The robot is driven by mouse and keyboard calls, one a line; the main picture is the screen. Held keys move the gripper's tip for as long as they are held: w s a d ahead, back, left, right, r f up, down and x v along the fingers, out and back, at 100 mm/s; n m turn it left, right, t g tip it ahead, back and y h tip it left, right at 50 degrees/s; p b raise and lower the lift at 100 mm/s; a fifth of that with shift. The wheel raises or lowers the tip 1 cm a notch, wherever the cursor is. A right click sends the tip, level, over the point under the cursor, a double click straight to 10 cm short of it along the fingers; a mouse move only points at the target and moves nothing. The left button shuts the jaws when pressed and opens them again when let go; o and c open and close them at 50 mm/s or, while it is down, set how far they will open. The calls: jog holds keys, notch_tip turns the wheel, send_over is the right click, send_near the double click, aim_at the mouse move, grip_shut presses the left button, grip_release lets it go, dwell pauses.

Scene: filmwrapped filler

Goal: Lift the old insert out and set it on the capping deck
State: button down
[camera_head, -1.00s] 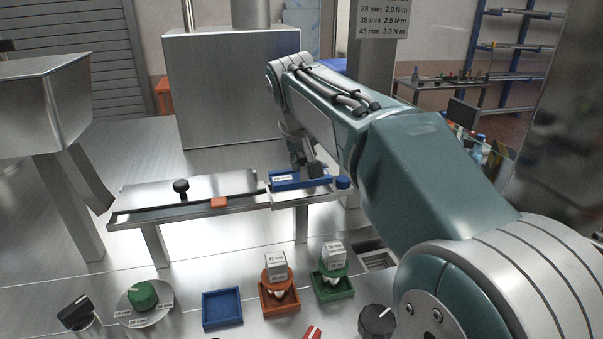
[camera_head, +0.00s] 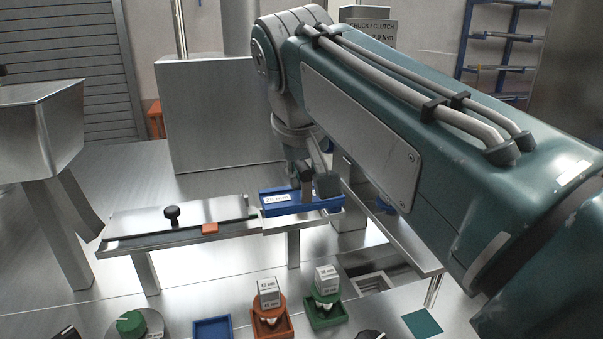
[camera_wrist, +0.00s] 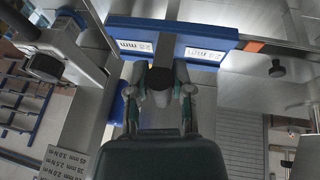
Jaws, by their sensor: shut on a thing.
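The blue insert (camera_head: 276,198), with a white 28 mm label, is at the right end of the steel rail (camera_head: 150,238). In the wrist view, the blue insert (camera_wrist: 140,32) spans the top and shows two 28 mm labels. My gripper (camera_head: 305,186) is above its middle, shut on its dark upright grip; the fingers also show in the wrist view (camera_wrist: 161,82). The insert looks level. I cannot tell whether it is touching the rail or just above it. I cannot tell which surface is the capping deck.
A steel plate with a black knob (camera_head: 171,214) and an orange block (camera_head: 210,229) are left of the insert. In front stand an empty blue tray (camera_head: 212,328), an orange holder (camera_head: 270,322) and a green holder (camera_head: 326,314), both loaded. A teal patch (camera_head: 422,324) lies front right.

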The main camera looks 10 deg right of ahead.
aim_at(306, 164)
jog(key=shift+r, duration=0.15)
jog(key=shift+r, duration=1.4)
jog(key=shift+s+f, duration=0.1)
jog(key=shift+f, duration=0.05)
